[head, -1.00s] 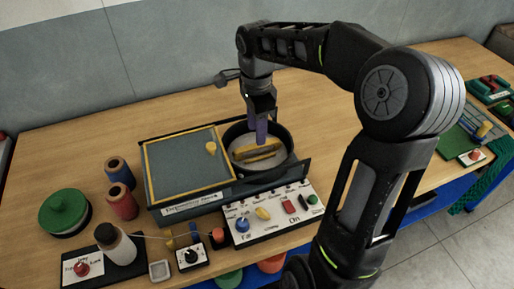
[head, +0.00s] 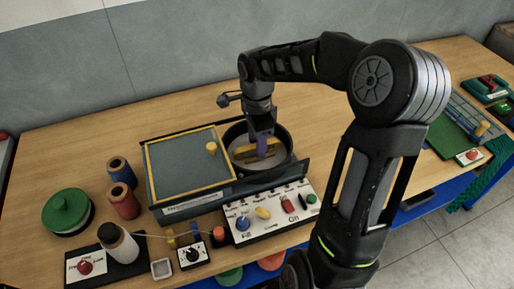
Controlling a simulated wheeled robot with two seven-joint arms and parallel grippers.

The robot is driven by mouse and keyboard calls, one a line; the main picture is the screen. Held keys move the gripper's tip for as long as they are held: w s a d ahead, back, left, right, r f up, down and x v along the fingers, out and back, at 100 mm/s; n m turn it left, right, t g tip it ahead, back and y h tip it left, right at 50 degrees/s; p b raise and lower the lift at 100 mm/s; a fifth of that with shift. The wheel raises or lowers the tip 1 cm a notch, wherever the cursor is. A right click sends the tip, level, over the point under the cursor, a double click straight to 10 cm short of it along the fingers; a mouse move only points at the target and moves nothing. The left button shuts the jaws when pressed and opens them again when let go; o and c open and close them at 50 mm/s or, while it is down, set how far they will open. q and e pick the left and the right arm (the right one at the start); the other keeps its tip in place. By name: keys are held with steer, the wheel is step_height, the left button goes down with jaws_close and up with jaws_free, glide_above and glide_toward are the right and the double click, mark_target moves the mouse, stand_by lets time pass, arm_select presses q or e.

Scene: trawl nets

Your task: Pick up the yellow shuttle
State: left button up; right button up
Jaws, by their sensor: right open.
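The yellow shuttle (head: 244,153) lies in the round dark basin (head: 284,171) in the middle of the table. It is long and narrow and rests on the pale bottom. My right gripper (head: 262,148) points down into the basin from above, over the shuttle. Its fingers are open and overlap the shuttle in the picture, hiding part of it. I cannot tell whether they touch it. My left gripper is not in view.
A control box (head: 272,214) with knobs and buttons stands in front. Spools (head: 122,172) and a green-lidded pot (head: 65,209) stand at left. The back of the table is clear.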

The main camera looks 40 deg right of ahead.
jaws_close()
stand_by(0.4)
